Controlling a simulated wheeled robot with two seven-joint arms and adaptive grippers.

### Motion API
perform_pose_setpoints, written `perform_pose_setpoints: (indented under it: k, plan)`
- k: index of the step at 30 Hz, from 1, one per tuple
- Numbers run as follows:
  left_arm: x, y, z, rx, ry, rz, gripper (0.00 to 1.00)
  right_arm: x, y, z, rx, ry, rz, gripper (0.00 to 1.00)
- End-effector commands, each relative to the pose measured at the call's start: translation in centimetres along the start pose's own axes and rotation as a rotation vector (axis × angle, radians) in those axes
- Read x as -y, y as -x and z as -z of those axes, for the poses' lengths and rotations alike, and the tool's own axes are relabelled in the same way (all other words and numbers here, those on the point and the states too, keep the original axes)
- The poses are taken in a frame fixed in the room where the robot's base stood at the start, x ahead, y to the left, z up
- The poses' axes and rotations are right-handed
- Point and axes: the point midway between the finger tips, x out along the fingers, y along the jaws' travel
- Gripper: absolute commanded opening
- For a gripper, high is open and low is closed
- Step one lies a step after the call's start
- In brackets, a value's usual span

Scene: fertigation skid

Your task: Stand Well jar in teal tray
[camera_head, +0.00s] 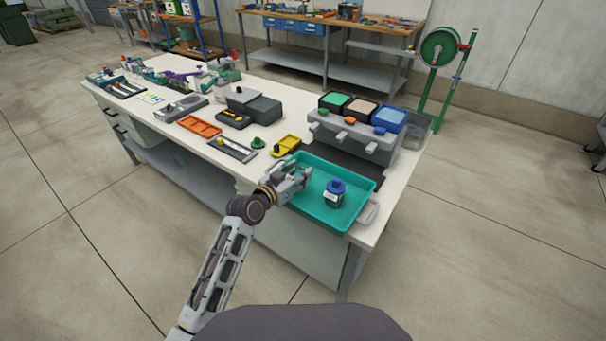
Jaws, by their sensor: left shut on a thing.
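A small dark jar with a blue lid and a pale label (336,191) stands upright in the teal tray (352,222), right of its middle. The label is too small to read, so I cannot tell if it is the Well jar. My left gripper (304,176) is over the left part of the tray, to the left of this jar and apart from it. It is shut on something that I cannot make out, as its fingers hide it. My right gripper is not in view.
A grey stand with green, tan and blue-topped bins (361,143) is behind the tray. A yellow tray (286,146), a green knob-like piece (258,143) and an orange tray (199,126) lie to the left. The tray floor around the blue-lidded jar is clear.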

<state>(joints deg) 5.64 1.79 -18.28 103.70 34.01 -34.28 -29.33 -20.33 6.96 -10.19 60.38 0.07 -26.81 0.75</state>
Motion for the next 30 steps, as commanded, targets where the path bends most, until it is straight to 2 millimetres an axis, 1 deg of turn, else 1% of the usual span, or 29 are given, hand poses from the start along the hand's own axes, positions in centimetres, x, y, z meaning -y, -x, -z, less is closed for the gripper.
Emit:
perform_pose_setpoints:
  k: [5,9,13,16,20,29,30]
  plan:
    - [-0.1,-1.5,-0.4,-0.001,0.002,-0.001,0.18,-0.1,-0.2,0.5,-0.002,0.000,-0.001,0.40]
    - [-0.1,-2.6,-1.1,-0.001,0.002,0.000,0.18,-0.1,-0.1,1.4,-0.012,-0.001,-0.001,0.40]
    - [-0.1,-3.1,-1.5,0.000,0.002,0.000,0.18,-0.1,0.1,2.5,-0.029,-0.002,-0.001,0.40]
    - [0.0,-3.2,-1.6,-0.001,0.001,0.000,0.18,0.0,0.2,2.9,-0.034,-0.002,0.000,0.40]
    - [0.0,-3.2,-1.6,-0.001,0.001,0.000,0.18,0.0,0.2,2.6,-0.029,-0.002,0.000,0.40]
    - [0.0,-3.2,-1.8,-0.001,0.000,0.000,0.18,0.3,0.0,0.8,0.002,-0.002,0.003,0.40]
    - [0.0,-3.2,-1.9,0.000,0.000,0.000,0.45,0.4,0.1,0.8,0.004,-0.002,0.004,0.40]
